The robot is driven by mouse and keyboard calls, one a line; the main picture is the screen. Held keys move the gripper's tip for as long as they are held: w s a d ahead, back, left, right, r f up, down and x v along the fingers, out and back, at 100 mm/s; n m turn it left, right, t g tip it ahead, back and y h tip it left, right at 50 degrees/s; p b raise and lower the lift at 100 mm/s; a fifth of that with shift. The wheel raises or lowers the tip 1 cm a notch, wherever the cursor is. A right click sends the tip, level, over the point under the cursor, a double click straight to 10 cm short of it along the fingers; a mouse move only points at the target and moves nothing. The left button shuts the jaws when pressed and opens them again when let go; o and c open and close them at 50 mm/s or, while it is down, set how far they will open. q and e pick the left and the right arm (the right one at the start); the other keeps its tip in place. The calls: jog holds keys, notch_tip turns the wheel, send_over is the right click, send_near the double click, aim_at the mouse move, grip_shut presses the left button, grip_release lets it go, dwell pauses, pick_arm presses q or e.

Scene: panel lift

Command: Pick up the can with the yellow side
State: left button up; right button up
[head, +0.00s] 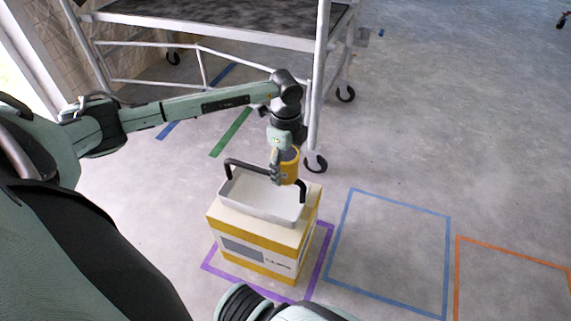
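The can (290,170) has a yellow side and a dark top. It shows at the far right part of a white tray (272,212) with dark handles. My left gripper (283,166) comes down from above with its fingers at the can; one finger lies along the can's left side and the other is mostly hidden. It looks shut on the can. I cannot tell whether the can's bottom touches the tray. My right gripper is not in view.
The tray sits on a yellow and white box (253,257) inside a purple floor outline. A wheeled metal scaffold (318,75) stands close behind. Blue (390,208) and orange (510,251) floor outlines to the right are empty, and the floor there is clear.

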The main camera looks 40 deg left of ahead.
pick_arm(q)
jog(key=c, duration=0.9)
jog(key=shift+c, duration=1.4)
jog(key=shift+r, duration=0.15)
